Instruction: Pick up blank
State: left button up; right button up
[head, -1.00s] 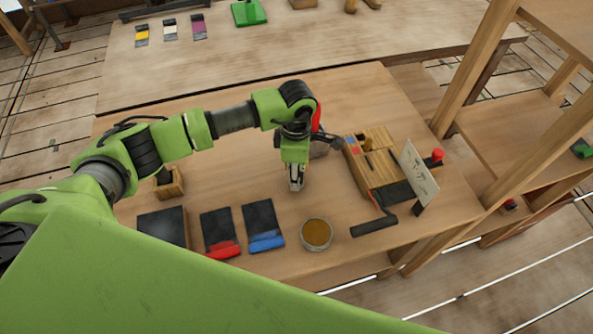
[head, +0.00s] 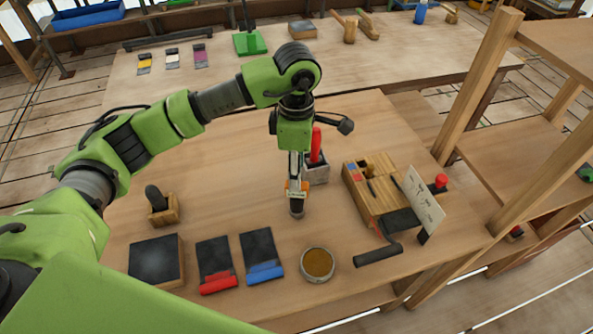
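My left gripper (head: 296,188) points down over the middle of the workbench. Its fingers look closed around a small upright piece, likely the blank (head: 297,208), whose dark, rounded lower end shows below the fingertips. Orange parts show at the fingertips, and the upper part of the piece is hidden between the fingers. The piece looks raised above the bench, though the exact gap is hard to tell. My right gripper is not in view.
A grey box with a red-handled tool (head: 317,172) stands close behind the gripper. A wooden fixture (head: 371,190) with a card is to the right. A round tin (head: 318,263), red and blue-edged dark pads, a dark slab (head: 156,260) and a wooden holder (head: 164,213) lie nearer.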

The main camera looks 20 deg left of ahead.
aim_at(262, 262)
jog(key=u, duration=0.9)
